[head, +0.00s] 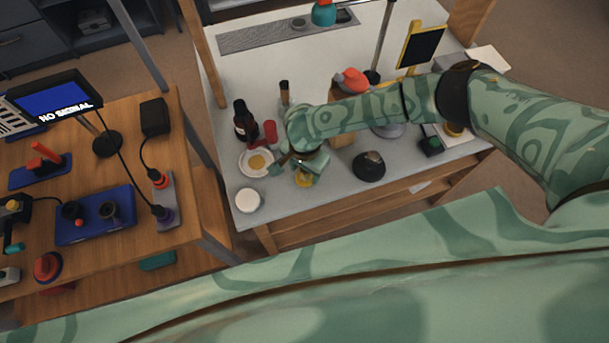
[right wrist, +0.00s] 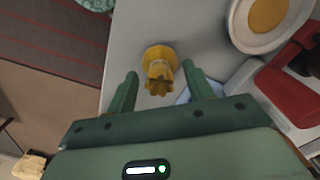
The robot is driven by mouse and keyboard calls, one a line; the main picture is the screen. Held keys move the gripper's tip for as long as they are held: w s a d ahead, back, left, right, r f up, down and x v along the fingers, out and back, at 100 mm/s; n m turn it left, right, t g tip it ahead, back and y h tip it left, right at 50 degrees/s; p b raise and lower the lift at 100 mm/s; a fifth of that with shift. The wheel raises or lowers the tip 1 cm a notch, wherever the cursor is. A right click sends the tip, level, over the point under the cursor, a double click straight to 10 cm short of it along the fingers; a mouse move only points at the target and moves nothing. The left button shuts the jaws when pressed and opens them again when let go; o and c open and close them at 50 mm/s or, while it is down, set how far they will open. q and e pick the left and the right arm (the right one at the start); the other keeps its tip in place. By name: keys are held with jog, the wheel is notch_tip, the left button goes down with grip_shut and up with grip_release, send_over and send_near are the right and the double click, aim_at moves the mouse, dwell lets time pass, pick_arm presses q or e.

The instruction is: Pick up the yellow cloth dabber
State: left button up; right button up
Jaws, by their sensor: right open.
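The yellow cloth dabber (right wrist: 158,66) shows in the right wrist view as a small yellow piece with a round base and a ridged top. It lies between the two green fingertips of my right gripper (right wrist: 159,70), with a visible gap on each side. In the head view the dabber (head: 304,182) is a small yellow patch at the white table's front edge, partly hidden by my right gripper (head: 289,174). My right gripper is open and empty, with its fingers close around the dabber. My left gripper is not in view.
A white dish with a yellow disc (head: 257,162) lies just left of my right gripper. A red item (head: 270,131) and a dark bottle (head: 243,122) stand behind. A white round lid (head: 248,201) lies front left. A black dome (head: 369,167) stands to the right.

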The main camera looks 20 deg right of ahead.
jog(key=shift+c, duration=0.9)
jog(key=c, duration=0.9)
jog(key=shift+r+p, duration=0.3)
jog(key=shift+r, duration=0.15)
notch_tip(320, 180, up, 3)
jog(key=shift+f+p, duration=0.1)
jog(key=shift+p, duration=0.65)
jog(key=s+d+r+p, duration=0.2)
jog(key=s+r, duration=0.1)
jog(key=s, duration=0.1)
jog(key=s+d+r+p, duration=0.2)
jog(key=s+d+r, duration=0.1)
jog(key=s, duration=0.1)
jog(key=s+d+r+p, duration=0.2)
jog(key=s+r, duration=0.1)
jog(key=shift+s+d+r, duration=0.1)
jog(key=shift+s+d, duration=0.3)
jog(key=shift+o, duration=0.6)
